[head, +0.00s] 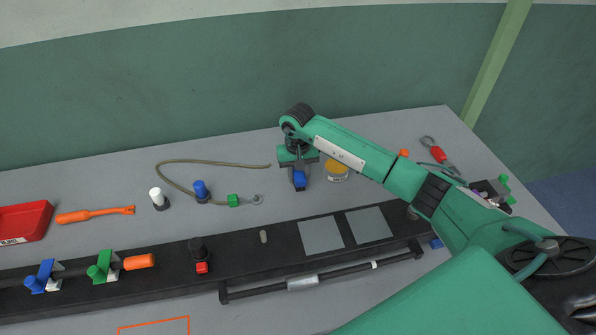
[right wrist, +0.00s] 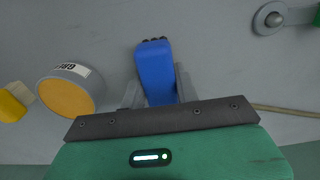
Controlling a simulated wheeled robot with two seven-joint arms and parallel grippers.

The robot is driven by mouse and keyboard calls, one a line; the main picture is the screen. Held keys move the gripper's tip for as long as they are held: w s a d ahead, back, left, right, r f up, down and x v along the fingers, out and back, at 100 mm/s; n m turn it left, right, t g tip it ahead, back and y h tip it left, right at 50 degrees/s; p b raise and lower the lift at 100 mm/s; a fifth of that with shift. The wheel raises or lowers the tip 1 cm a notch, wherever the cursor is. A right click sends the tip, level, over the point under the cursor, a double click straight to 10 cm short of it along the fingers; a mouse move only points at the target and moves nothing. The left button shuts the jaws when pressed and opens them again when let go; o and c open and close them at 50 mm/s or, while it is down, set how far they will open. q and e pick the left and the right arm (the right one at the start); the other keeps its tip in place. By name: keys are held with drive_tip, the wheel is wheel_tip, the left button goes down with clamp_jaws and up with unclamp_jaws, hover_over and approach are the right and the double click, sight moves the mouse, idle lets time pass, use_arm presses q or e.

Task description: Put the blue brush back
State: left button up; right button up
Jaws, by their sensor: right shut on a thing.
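The blue brush (head: 299,180) is a blue block at the tip of my right gripper (head: 298,172), over the back middle of the table. In the right wrist view the brush (right wrist: 156,72) sits between the two grey fingers of the right gripper (right wrist: 158,88), with dark bristles at its far end. The gripper is shut on it. I cannot tell whether the brush touches the table. My left gripper is not in view.
A round tin with an orange top (head: 337,170) stands close right of the gripper. A black rail (head: 170,264) with two grey pads runs in front.

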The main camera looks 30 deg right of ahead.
drive_tip(key=shift+f, duration=0.2)
drive_tip(key=o, duration=0.9)
drive_tip(key=shift+o, duration=0.2)
drive_tip(key=shift+r, duration=0.15)
drive_tip(key=shift+r, duration=0.15)
wheel_tip(320, 180, up, 10)
drive_tip(key=b, duration=0.3)
drive_tip(key=shift+r, duration=0.15)
drive_tip(key=shift+r+b, duration=0.3)
drive_tip(key=shift+r, duration=0.45)
